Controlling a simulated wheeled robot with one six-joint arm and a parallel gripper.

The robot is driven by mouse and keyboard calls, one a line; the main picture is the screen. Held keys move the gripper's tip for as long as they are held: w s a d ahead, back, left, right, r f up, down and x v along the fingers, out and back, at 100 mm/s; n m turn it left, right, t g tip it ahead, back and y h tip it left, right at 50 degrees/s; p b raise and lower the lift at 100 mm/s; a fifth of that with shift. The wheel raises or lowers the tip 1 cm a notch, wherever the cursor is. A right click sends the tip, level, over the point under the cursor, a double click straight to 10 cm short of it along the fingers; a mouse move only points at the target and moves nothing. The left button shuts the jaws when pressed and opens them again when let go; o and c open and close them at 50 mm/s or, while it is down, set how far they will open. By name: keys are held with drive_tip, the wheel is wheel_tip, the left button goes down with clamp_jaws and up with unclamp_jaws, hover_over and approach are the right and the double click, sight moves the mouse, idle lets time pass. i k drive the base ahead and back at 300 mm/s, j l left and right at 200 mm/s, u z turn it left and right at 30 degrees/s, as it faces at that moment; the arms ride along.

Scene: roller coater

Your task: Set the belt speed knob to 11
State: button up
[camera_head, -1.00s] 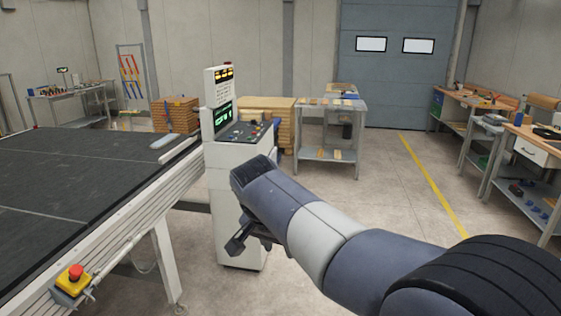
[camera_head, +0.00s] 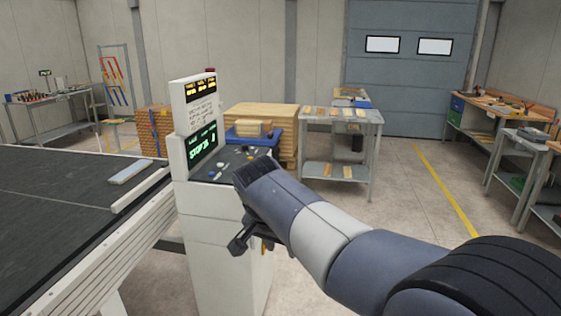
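The control console (camera_head: 215,250) is a white pedestal just left of my arm. Its sloped dark panel (camera_head: 230,163) carries several small knobs and buttons, too small to tell which is the belt speed knob or what it is set to. A green-lit screen (camera_head: 203,150) stands at the panel's left, and an amber display (camera_head: 201,88) sits above it. My gripper (camera_head: 240,246) hangs below my wrist, in front of the console's right side and lower than the panel. It looks empty; its finger gap cannot be made out. My wrist hides the panel's right end.
The black conveyor belt (camera_head: 60,205) with its pale side rail (camera_head: 110,255) fills the left. Behind the console are a blue tray (camera_head: 262,136) and stacked boards (camera_head: 289,122). A grey table (camera_head: 340,145) stands behind. Open floor lies to the right.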

sight(244, 147)
drive_tip(key=i, duration=1.7)
drive_tip(key=i+l+u, duration=0.1)
drive_tip(key=i+u, duration=0.2)
drive_tip(key=i, duration=0.25)
drive_tip(key=i+l+u, duration=0.2)
drive_tip(key=i+u, duration=0.15)
drive_tip(key=i, duration=0.2)
drive_tip(key=i+l+u, duration=0.3)
drive_tip(key=i+l, duration=0.1)
drive_tip(key=i, duration=0.1)
